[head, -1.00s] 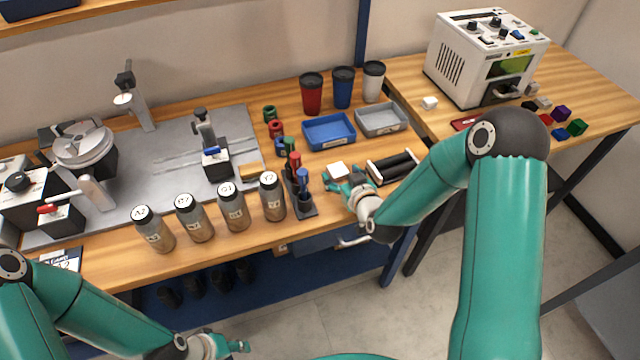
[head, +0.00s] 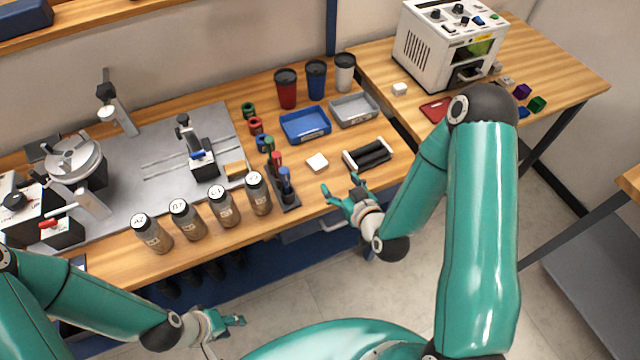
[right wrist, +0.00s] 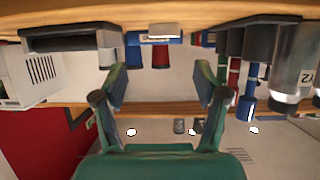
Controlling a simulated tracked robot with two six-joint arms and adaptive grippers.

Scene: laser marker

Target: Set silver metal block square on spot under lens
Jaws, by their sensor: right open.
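The laser marker (head: 450,45) is a white box with knobs and a green window, on the right bench. Its inside and the spot under its lens are mostly hidden. Small blocks lie to its right, including a pale one (head: 507,82), a purple one (head: 522,92) and a green one (head: 537,103); my right arm covers others. I cannot tell which is the silver metal block. My right gripper (head: 340,186) is open and empty near the front edge of the left bench; it also shows in the right wrist view (right wrist: 161,85). My left gripper (head: 236,321) hangs low left, its fingers too small to judge.
A white square piece (head: 317,162) lies beyond my right gripper, next to a black roller holder (head: 368,153). A white cube (head: 400,89) sits left of the marker. Several bottles (head: 222,206), a blue tray (head: 305,125) and a grey tray (head: 354,110) stand on the left bench.

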